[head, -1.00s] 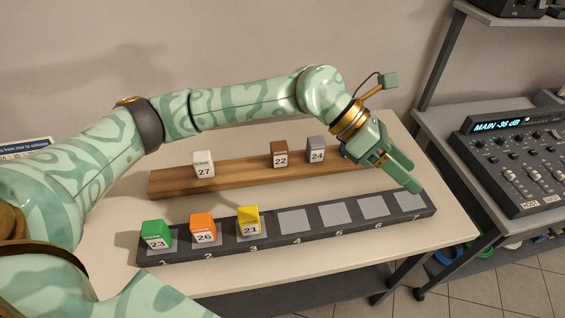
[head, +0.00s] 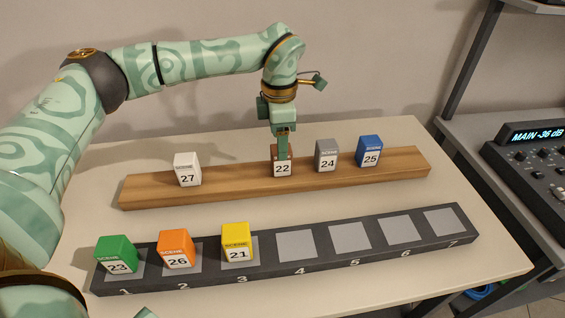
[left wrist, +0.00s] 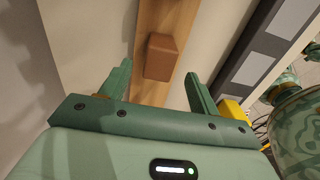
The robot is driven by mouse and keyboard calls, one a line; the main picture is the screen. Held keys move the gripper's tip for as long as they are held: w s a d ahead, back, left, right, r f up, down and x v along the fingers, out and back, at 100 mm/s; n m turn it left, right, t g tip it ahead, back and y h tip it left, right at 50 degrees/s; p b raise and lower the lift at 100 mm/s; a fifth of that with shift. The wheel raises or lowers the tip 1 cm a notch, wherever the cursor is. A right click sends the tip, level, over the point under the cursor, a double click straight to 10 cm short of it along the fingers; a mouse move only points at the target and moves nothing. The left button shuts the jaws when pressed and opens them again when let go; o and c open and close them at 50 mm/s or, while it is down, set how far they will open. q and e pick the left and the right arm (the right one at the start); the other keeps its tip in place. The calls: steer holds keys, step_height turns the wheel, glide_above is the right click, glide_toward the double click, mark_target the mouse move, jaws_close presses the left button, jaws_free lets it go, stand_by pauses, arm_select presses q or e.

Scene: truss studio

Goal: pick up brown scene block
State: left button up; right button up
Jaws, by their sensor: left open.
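The brown scene block (head: 282,170), labelled 22, stands on the wooden plank between the white block and the grey block. My left gripper (head: 283,150) is directly above it, pointing down, and its fingers hide the upper part of the block in the head view. In the left wrist view, the brown block (left wrist: 161,57) lies ahead of the gap between the two spread fingers of the left gripper (left wrist: 158,82). The fingers are open and empty, with wide room on both sides of the block.
On the wooden plank (head: 230,189) stand white block 27 (head: 187,168), grey block 24 (head: 327,155) and blue block 25 (head: 370,151). The dark numbered rack (head: 270,271) in front holds green 23 (head: 116,254), orange 26 (head: 176,248) and yellow 21 (head: 237,241); slots 4 to 7 are empty.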

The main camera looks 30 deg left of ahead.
arm_select(q)
step_height(320, 180, down, 5)
steer(key=shift+w+d+f+b, duration=0.1)
steer(key=shift+w+b, duration=0.05)
steer(key=shift+b, duration=0.85)
steer(key=shift+f, duration=0.35)
steer(key=shift+r, duration=0.15)
steer(key=c, duration=1.1)
